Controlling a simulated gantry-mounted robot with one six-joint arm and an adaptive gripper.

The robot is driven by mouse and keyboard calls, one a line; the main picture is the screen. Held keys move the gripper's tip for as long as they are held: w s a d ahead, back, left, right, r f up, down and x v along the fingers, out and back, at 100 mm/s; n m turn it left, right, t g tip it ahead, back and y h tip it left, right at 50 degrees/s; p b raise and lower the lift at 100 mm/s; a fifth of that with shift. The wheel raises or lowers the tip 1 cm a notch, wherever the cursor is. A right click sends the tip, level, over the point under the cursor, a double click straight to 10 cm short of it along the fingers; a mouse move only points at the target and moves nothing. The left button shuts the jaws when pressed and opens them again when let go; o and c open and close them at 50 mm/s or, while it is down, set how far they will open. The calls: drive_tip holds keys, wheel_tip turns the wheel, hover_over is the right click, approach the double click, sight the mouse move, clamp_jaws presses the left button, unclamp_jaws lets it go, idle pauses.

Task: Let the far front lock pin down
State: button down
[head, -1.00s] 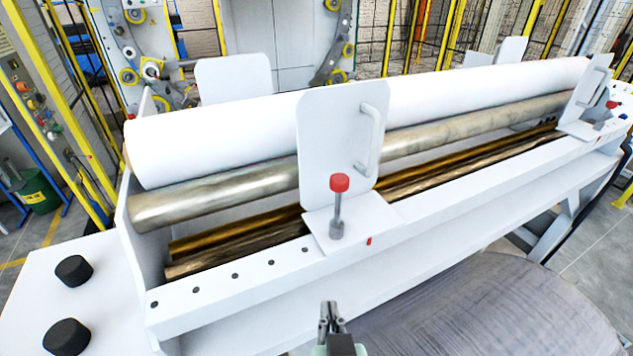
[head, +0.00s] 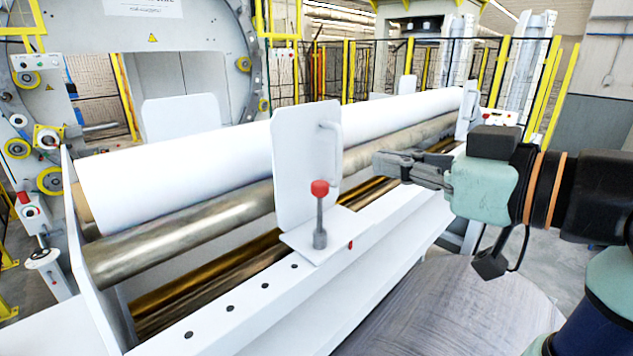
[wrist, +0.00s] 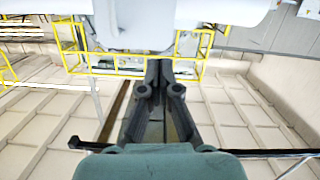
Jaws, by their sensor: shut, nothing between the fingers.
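The far front guide plate (head: 467,103) stands upright near the far end of the white roll in the head view. Its lock pin cannot be made out clearly there, and my arm covers the area just below it. My gripper (head: 378,164) reaches in from the right in the head view, in front of the rollers, fingers pointing left. Its fingers are shut and empty, and they also meet in the wrist view (wrist: 159,72). The near front lock pin (head: 320,215), with a red knob and grey stem, stands upright on the foot of the near guide plate (head: 300,150).
The white roll (head: 200,165) lies above a metal roller (head: 190,235). A white rail (head: 240,310) with several dark holes runs along the front. A large grey round surface (head: 440,310) is below. Yellow fencing stands behind.

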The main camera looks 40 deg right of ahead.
drive_tip(key=p, duration=0.3)
hover_over(326, 195)
drive_tip(key=s, duration=0.2)
drive_tip(key=f, duration=0.3)
drive_tip(key=w+f, duration=0.1)
drive_tip(key=f, duration=0.1)
drive_tip(key=shift+a+f, duration=0.1)
drive_tip(key=shift+f, duration=0.1)
drive_tip(key=shift+f+b, duration=0.7)
drive_tip(key=shift+f, duration=0.85)
